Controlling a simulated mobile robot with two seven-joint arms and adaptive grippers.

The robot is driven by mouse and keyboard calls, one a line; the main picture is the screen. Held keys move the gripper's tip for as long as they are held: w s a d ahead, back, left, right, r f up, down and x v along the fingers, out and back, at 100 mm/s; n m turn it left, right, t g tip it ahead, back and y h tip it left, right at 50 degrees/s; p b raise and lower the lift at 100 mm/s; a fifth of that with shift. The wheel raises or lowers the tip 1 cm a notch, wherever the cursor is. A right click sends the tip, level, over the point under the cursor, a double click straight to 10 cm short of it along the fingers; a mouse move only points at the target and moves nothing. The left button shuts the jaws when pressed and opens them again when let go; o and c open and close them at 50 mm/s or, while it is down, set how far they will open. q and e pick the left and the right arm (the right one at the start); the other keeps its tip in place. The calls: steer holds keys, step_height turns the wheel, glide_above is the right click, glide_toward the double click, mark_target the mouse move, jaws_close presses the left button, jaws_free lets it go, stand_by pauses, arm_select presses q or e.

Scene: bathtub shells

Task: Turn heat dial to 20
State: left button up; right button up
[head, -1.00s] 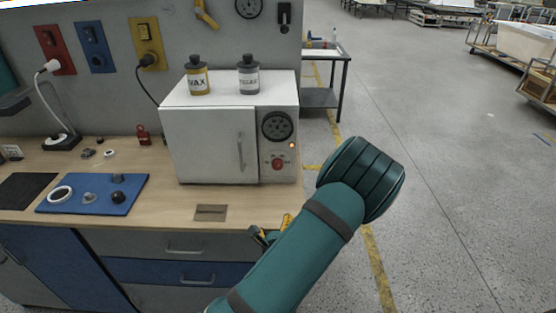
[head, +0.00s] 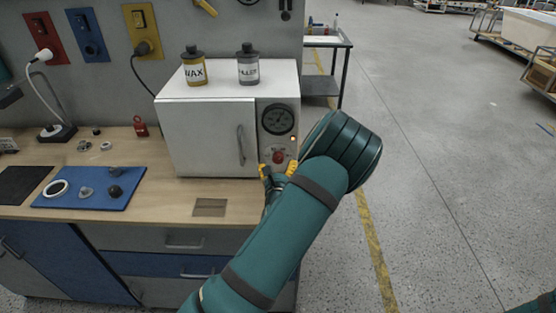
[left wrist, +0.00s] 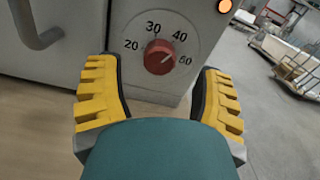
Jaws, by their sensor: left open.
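The heat dial is a red knob (head: 278,157) low on the right panel of a white oven (head: 207,138). In the left wrist view the red knob (left wrist: 159,57) sits on a round scale with 20, 30, 40 and a number at the right that looks like 60. Its pale pointer mark is turned to the upper right, toward that last number. My left gripper (head: 278,171) is just in front of and below the knob. In the left wrist view its yellow fingers (left wrist: 160,97) are spread on either side below the knob, apart from it and empty.
A gauge (head: 278,119) and a small lit lamp (head: 293,139) are above the knob. The oven door handle (head: 241,145) is to its left. Two bottles (head: 194,66) stand on the oven. A blue mat (head: 84,190) with small parts lies left on the wooden bench (head: 165,200).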

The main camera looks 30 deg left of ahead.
mark_target(278, 160)
arm_select(q)
steer(key=shift+x, duration=1.85)
jaws_close()
